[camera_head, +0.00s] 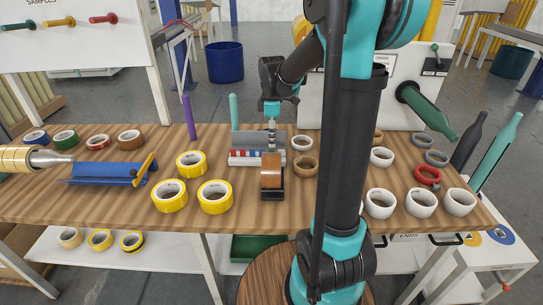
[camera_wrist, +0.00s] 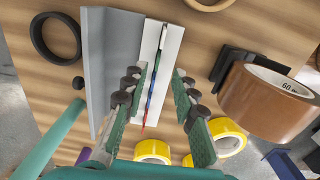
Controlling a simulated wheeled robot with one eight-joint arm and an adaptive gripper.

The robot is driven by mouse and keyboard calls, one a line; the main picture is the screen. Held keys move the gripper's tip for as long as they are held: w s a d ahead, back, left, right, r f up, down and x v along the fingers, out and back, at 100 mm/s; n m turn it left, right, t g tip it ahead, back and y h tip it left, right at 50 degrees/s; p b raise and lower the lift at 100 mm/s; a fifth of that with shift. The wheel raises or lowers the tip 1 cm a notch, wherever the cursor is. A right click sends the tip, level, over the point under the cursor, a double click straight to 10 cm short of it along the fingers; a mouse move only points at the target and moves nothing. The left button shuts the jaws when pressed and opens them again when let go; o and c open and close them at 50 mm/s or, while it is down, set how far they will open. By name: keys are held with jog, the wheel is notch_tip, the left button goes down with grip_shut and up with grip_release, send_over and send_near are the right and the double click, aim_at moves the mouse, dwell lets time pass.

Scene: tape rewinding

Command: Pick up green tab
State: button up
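My gripper (camera_head: 271,127) points down over the middle of the table, above a white strip holder (camera_head: 243,158) with red and blue pieces. In the wrist view my gripper (camera_wrist: 160,82) is open, its two green padded fingers well apart with nothing held. The white holder (camera_wrist: 170,50) lies between and beyond the fingers, with a row of thin blue and red pieces (camera_wrist: 152,95) seen almost end-on.
A grey angled plate (camera_wrist: 110,50) stands beside the holder. A brown tape roll on a black stand (camera_head: 271,172) is close in front. Yellow rolls (camera_head: 192,164) lie to the left, white rolls (camera_head: 421,203) to the right. A teal upright stick (camera_head: 234,110) stands behind.

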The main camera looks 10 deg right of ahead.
jog(key=shift+w+f, duration=0.15)
jog(key=shift+f, duration=2.65)
jog(key=shift+c, duration=0.3)
grip_shut()
